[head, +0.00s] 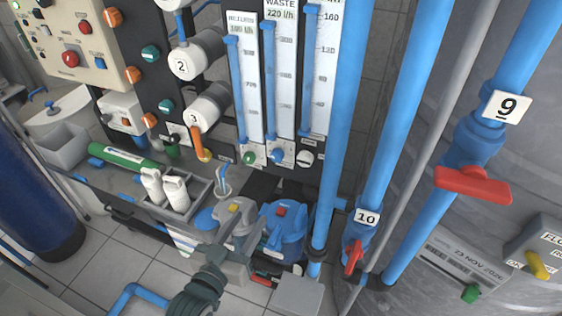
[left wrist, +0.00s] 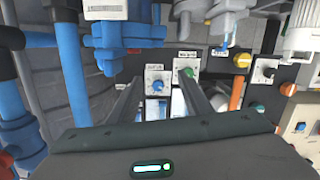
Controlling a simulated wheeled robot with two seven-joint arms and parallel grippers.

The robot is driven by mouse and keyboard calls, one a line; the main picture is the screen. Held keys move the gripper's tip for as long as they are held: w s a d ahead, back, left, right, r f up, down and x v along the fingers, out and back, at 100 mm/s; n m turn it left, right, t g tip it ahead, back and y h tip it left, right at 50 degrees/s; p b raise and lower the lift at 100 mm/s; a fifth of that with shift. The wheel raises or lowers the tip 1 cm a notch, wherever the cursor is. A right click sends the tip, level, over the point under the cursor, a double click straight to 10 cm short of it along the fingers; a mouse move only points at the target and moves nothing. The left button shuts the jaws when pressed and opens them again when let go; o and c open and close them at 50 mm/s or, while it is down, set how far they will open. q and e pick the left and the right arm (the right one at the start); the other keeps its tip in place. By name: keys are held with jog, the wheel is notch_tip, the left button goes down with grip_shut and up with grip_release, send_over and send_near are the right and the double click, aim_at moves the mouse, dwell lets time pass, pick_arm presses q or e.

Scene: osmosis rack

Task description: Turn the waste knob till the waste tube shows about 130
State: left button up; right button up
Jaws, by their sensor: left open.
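The waste tube (head: 270,75) is the middle of three upright gauges in the head view. Its plate reads "WASTE 220 l/h" and its blue column stands near the top. The blue waste knob (head: 277,156) is below it; the left wrist view also shows this knob (left wrist: 156,86) on a white plate. My right gripper is out of view.
A green knob (head: 249,157) and a white-and-black knob (head: 305,158) flank the blue one closely. Blue pipes with red-handled valves, numbered 10 (head: 367,217) and 9 (head: 507,106), stand to the right.

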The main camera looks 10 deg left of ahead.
aim_at(275, 158)
pick_arm(q)
notch_tip(275, 158, up, 6)
jog(key=t, duration=0.1)
jog(key=shift+s+d+t, duration=0.15)
jog(key=shift+s+t, duration=0.05)
jog(key=shift+t, duration=0.1)
jog(key=shift+w, duration=0.1)
jog(key=w+d+p, duration=0.1)
jog(key=w, duration=0.4)
jog(key=w+d+p, duration=0.1)
jog(key=w+p, duration=0.1)
jog(key=w, duration=0.3)
jog(key=w+d+p, duration=0.1)
jog(key=w, duration=0.4)
jog(key=shift+w+r, duration=0.1)
jog(key=shift+w, duration=0.1)
jog(key=shift+w+d+p, duration=0.1)
jog(key=shift+w+p, duration=0.3)
jog(key=shift+w, duration=0.3)
jog(key=c, duration=1.1)
